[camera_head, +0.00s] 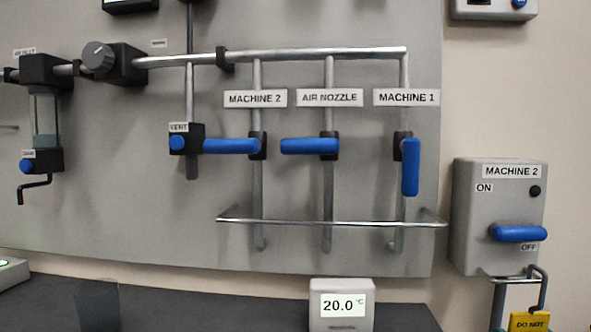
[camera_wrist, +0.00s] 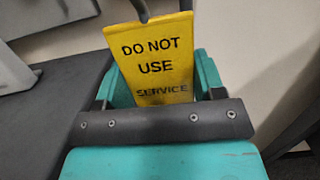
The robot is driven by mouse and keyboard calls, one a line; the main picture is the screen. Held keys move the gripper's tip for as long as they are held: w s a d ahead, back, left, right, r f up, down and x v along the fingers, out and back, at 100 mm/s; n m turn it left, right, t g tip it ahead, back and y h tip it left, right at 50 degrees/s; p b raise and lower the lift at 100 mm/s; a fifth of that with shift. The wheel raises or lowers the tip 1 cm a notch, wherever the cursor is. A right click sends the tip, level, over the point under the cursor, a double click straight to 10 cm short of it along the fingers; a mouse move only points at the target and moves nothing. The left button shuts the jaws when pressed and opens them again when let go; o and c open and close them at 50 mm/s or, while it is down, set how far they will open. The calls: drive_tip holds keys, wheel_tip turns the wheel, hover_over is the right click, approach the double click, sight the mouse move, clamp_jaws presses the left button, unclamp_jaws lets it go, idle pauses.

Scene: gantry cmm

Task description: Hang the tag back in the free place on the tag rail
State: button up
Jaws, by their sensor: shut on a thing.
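The yellow tag (camera_wrist: 155,48) reads "DO NOT USE" and "SERVICE" in the wrist view. A grey hook or loop shows at its top edge. My gripper (camera_wrist: 163,88) has teal fingers on either side of the tag and is shut on its lower part. In the head view the tag (camera_head: 530,322) shows at the bottom right, cut off by the frame edge, with a grey loop above it, just under the MACHINE 2 switch box (camera_head: 470,215). A thin metal bar (camera_head: 330,222) runs across the panel's lower pipes. I cannot tell whether it is the tag rail; no free place is identifiable.
The grey panel holds pipes and blue valve handles (camera_head: 230,146) labelled MACHINE 2, AIR NOZZLE and MACHINE 1. A thermometer (camera_head: 342,290) reading 20.0 °C stands on the dark bench (camera_head: 215,300). The switch box's blue handle (camera_head: 520,233) lies level near OFF.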

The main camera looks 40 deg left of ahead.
drive_tip(key=r+b+v, duration=0.1)
drive_tip(key=b+v, duration=0.5)
drive_tip(key=shift+s+d, duration=0.2)
drive_tip(key=shift+s, duration=0.05)
idle(0.3)
drive_tip(key=shift+d+f, duration=0.1)
